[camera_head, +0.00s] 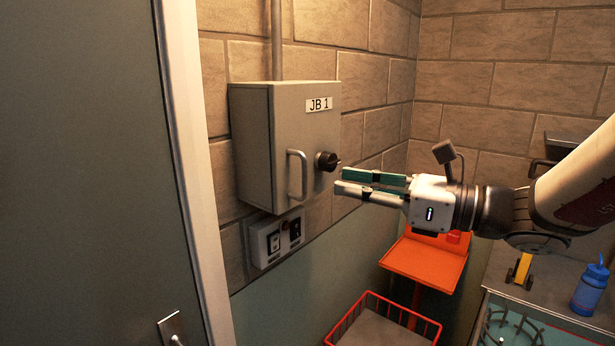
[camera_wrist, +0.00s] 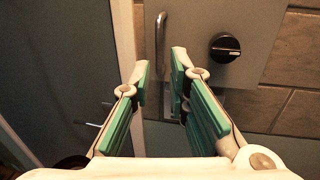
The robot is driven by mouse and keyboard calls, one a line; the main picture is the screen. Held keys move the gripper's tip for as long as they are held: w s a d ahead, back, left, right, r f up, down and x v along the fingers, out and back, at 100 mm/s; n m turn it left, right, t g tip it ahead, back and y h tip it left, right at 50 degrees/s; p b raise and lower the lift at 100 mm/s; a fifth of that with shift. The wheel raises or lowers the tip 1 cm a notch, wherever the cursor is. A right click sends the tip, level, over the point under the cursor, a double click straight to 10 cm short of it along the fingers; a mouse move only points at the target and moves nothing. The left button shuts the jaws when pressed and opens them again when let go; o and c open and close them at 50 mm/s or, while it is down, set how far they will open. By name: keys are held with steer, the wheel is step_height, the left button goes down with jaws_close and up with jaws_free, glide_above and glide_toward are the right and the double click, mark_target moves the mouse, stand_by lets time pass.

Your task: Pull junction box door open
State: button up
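The junction box (camera_head: 256,150), labelled JB 1, is a grey wall cabinet. Its door (camera_head: 305,130) looks shut, with a vertical bar handle (camera_head: 297,175) and a round black knob (camera_head: 326,161) to the handle's right. My gripper (camera_head: 338,181) is in front of the door, its fingers pointing left at about the height of the handle and knob. In the wrist view the green-padded fingers are apart with nothing between them. There the handle (camera_wrist: 160,38) shows beyond the gap between the fingertips, and the knob (camera_wrist: 225,47) lies to the right. I see no contact with either.
A switch panel (camera_head: 277,239) is on the wall under the box. A door frame (camera_head: 188,150) stands at the left. An orange tray (camera_head: 424,260), a red wire basket (camera_head: 383,325) and a counter with a blue bottle (camera_head: 590,287) are lower right.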

mark_target(305, 193)
steer(key=x, duration=0.8)
steer(key=shift+w+a, duration=0.15)
steer(key=shift+a, duration=0.25)
steer(key=shift+c, duration=0.5)
jaws_close()
